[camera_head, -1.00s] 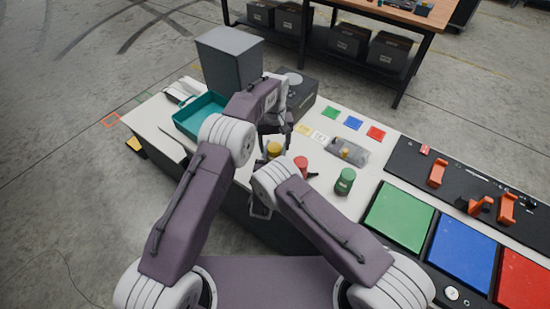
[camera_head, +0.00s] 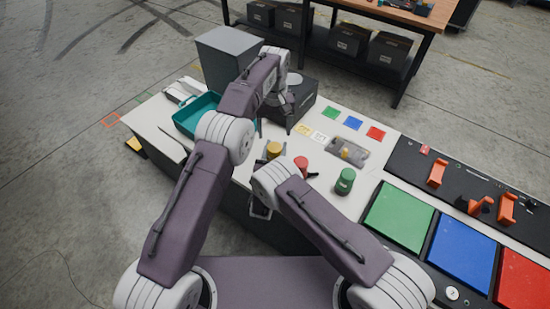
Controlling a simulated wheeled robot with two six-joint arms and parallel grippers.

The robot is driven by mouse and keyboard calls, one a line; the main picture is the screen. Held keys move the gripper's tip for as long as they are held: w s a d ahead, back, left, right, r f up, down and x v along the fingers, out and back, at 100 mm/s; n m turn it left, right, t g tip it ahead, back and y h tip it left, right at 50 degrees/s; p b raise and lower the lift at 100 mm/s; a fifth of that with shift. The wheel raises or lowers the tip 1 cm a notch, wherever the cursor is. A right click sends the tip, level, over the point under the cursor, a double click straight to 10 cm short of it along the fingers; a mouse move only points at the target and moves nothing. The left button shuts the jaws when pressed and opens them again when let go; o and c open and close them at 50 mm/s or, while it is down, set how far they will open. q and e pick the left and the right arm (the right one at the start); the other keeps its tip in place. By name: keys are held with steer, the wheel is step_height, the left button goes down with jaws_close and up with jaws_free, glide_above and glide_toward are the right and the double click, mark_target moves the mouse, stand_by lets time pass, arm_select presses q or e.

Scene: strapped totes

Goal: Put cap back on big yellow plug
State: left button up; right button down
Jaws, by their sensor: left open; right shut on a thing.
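The big yellow plug (camera_head: 275,148) stands upright near the front of the white table, just beyond my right arm's wrist. It is too small to tell whether its top is a separate cap. My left gripper (camera_head: 274,128) is open, with its dark fingers spread above the table, behind and apart from the yellow plug. My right gripper (camera_head: 272,158) is low at the yellow plug and appears shut around its lower part. The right arm's wrist hides most of that grip.
A red plug (camera_head: 301,163) and a green one (camera_head: 345,181) stand to the right. A grey tray (camera_head: 349,147) with a small yellow piece lies behind them. A teal bin (camera_head: 196,113), a grey box (camera_head: 229,60) and a dark box (camera_head: 300,100) are at the back left.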

mark_target(273, 159)
steer(key=c, duration=0.6)
jaws_free()
steer(key=shift+c, duration=0.2)
arm_select(q)
steer(key=shift+f+b, duration=0.7)
arm_select(e)
steer(key=s, duration=0.3)
steer(key=s+a, duration=0.1)
steer(key=s, duration=0.5)
steer(key=shift+a, duration=0.35)
